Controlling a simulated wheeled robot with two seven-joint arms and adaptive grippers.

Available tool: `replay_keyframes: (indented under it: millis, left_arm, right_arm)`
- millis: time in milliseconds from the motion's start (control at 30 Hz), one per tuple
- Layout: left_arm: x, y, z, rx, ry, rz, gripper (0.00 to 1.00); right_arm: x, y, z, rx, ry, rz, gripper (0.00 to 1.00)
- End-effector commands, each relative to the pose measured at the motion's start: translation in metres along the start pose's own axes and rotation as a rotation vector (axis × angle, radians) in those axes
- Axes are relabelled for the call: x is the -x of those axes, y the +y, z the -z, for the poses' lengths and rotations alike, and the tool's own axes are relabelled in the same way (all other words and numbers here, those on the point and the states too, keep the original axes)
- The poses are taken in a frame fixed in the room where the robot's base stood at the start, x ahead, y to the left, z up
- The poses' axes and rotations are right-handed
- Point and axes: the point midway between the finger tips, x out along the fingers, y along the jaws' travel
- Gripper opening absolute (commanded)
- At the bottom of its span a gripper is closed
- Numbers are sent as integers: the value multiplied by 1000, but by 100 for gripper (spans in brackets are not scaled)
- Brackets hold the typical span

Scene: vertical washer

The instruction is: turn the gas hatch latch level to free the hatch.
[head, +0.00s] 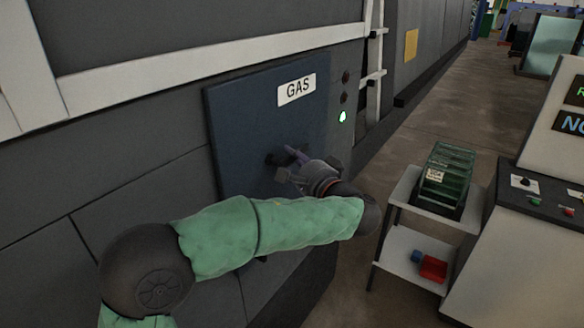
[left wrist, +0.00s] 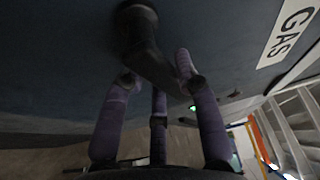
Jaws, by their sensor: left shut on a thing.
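The dark blue gas hatch (head: 235,125) is on the grey machine wall and appears shut, with a white GAS label (head: 297,89) near its top. The black latch (head: 272,159) is mostly hidden by my gripper in the head view. In the left wrist view the latch lever (left wrist: 150,60) slants down and right from its round pivot. My left gripper (head: 287,168) is shut on the lever, its purple fingers (left wrist: 160,90) around the lever's free end. I cannot tell whether the lever is level. My right gripper is not in view.
A green light (head: 342,116) glows beside the hatch, below two dark ones. A white cart (head: 400,220) with a green box (head: 446,177) and a red bin (head: 433,268) stands at right, beside a control console (head: 530,205). The floor aisle behind is clear.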

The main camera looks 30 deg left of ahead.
Motion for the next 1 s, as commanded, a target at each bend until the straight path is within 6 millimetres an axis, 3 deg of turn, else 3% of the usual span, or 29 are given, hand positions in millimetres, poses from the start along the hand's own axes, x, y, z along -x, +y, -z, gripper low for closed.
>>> replay_keyframes:
  millis: [433, 467, 500, 833, 1000]
  left_arm:
    - [0, 1, 0, 10, -1, 0, 0]
    - [0, 1, 0, 9, -1, 0, 40]
    - [0, 1, 0, 9, -1, 0, 43]
    - [2, 0, 0, 8, 1, 2, 43]
    - [18, 0, 1, 9, 4, 2, 43]
  right_arm:
    - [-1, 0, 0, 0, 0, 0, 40]
    - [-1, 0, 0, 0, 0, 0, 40]
    - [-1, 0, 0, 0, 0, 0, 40]
    - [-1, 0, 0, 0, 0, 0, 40]
    - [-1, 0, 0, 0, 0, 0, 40]
